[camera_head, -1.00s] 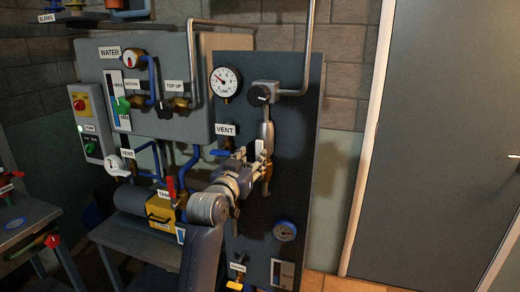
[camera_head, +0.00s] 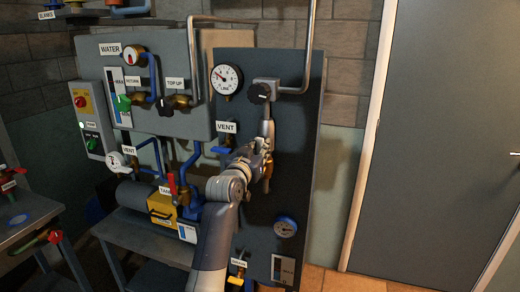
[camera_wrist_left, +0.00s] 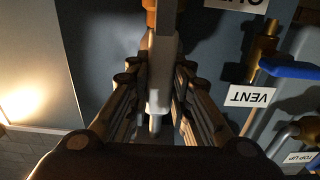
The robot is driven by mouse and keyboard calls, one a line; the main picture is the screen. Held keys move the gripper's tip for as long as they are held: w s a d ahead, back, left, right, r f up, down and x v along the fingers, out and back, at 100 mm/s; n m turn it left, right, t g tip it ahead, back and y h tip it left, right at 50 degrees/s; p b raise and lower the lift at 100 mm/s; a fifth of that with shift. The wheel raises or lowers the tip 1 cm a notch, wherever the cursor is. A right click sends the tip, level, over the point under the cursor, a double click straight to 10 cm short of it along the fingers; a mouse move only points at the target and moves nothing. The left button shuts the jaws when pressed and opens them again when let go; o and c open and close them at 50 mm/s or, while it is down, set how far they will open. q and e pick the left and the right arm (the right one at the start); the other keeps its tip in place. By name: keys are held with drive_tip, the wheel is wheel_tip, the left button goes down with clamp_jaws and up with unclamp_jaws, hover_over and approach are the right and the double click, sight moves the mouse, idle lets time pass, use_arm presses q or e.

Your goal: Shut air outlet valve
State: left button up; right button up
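In the head view, a brass valve (camera_head: 267,172) with a grey lever (camera_head: 267,131) stands on a vertical pipe on the dark panel, below a black knob. My left gripper (camera_head: 264,150) is at this lever and hides part of the valve. In the left wrist view, the grey lever (camera_wrist_left: 160,75) runs between the two fingers of my left gripper (camera_wrist_left: 158,85). The fingers are apart, one on each side of it, and I see no clear contact. A label above is cut off by the frame edge. My right gripper is not in view.
A black knob (camera_head: 260,93) and a pressure gauge (camera_head: 226,79) sit above. A blue-handled valve by the VENT label (camera_head: 226,127) is close to my left gripper. A lower gauge (camera_head: 285,227) is on the panel. A grey door (camera_head: 450,150) stands at the right.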

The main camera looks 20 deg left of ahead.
use_arm(q)
clamp_jaws()
drive_tip(key=shift+d, duration=0.15)
drive_tip(key=shift+d+m, duration=0.15)
drive_tip(key=shift+m, duration=0.25)
drive_tip(key=d+f+m+p, duration=0.3)
drive_tip(key=d+f+m, duration=0.5)
drive_tip(key=m, duration=0.9)
drive_tip(key=shift+s+f, duration=0.15)
drive_tip(key=shift+f, duration=0.2)
